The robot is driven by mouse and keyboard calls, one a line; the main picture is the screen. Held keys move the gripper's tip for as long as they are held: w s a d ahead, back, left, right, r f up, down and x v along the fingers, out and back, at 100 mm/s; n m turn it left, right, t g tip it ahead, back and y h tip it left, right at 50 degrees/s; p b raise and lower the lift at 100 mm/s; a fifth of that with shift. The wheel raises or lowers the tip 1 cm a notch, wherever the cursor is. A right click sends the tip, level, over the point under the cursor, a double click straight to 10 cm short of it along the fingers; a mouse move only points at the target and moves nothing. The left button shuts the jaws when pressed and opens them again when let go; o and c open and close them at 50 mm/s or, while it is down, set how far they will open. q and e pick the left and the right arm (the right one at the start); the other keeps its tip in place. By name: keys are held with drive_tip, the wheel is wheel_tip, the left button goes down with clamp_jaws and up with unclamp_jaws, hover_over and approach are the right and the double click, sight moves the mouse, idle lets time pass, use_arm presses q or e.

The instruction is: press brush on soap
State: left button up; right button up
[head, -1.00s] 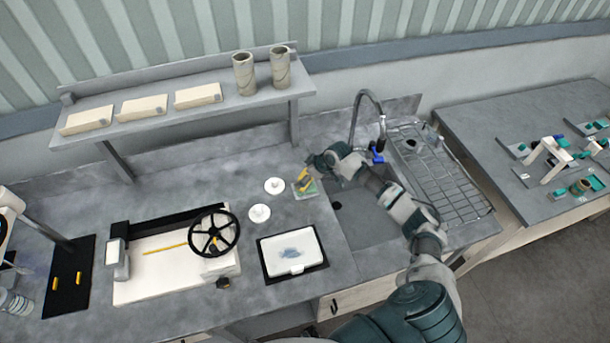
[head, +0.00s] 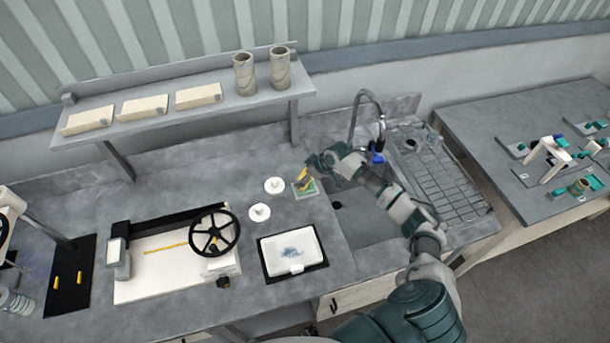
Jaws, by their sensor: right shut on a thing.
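My right gripper (head: 311,169) is shut on a yellow brush (head: 303,175). It holds the brush low over a small pale tray with a green block, the soap (head: 307,187), just left of the sink. The brush's lower end is at the soap, but I cannot tell whether it touches. The gripper hides part of the brush. My left gripper is not in view.
The sink (head: 365,222) with its tall faucet (head: 358,115) and a wire rack (head: 440,185) lies to the right. Two white round knobs (head: 274,185) stand just left of the soap. A white tray with a blue smear (head: 275,262) lies in front. A black handwheel (head: 214,232) stands further left.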

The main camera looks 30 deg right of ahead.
drive_tip(key=shift+s+f, duration=0.1)
wheel_tip(320, 180, up, 5)
drive_tip(key=p, duration=0.5)
drive_tip(key=shift+r, duration=1.05)
